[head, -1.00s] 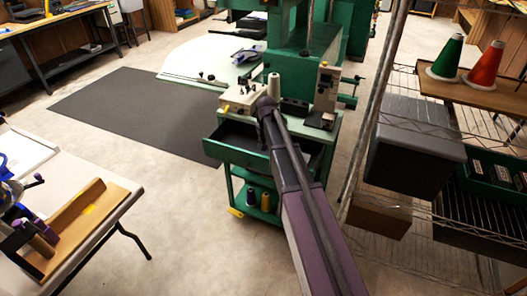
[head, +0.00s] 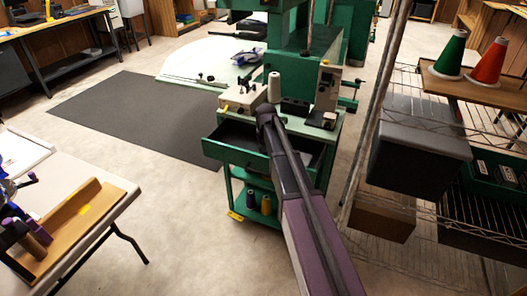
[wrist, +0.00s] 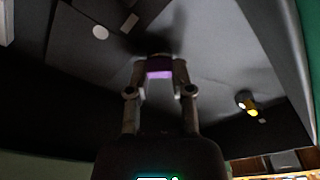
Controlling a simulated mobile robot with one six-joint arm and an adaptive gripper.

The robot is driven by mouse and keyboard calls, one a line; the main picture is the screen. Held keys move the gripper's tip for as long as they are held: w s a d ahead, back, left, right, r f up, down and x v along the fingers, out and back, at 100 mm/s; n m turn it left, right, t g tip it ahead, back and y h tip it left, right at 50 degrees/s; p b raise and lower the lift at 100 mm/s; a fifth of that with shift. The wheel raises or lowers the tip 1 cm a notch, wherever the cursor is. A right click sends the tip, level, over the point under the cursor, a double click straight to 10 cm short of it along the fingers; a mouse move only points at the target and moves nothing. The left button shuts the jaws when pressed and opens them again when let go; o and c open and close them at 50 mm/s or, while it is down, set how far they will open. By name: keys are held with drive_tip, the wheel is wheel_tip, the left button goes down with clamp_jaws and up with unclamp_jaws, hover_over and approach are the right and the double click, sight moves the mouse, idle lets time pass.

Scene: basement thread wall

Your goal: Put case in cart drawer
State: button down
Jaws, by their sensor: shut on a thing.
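The green cart (head: 246,187) stands ahead with its top drawer (head: 228,154) pulled open. My arm reaches over the drawer, and its far end hides the gripper and part of the drawer in the head view. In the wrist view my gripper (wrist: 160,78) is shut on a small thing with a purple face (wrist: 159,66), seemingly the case. The rest of that thing is dark and hard to make out. Dark grey surfaces lie around and beyond the fingers, with a green edge at right. I cannot tell whether the case touches the drawer floor.
A sewing-type machine and a white spool (head: 274,88) sit on the cart top. Several thread cones stand on its lower shelf. At right a wire rack holds a grey box (head: 420,145) and green and red cones. A table (head: 105,205) stands at left; floor between is clear.

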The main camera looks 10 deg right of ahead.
drive_tip(key=c, duration=0.5)
unclamp_jaws()
drive_tip(key=shift+r, duration=0.1)
wheel_tip(320, 180, up, 12)
drive_tip(key=s+p, duration=0.1)
drive_tip(key=p, duration=1.1)
drive_tip(key=shift+s, duration=0.2)
drive_tip(key=shift+d, duration=0.1)
drive_tip(key=shift+s, duration=0.1)
drive_tip(key=s+a+m+g, duration=0.1)
drive_tip(key=s+a, duration=0.1)
drive_tip(key=s, duration=2.4)
drive_tip(key=shift+a+m, duration=0.25)
drive_tip(key=shift+m, duration=0.15)
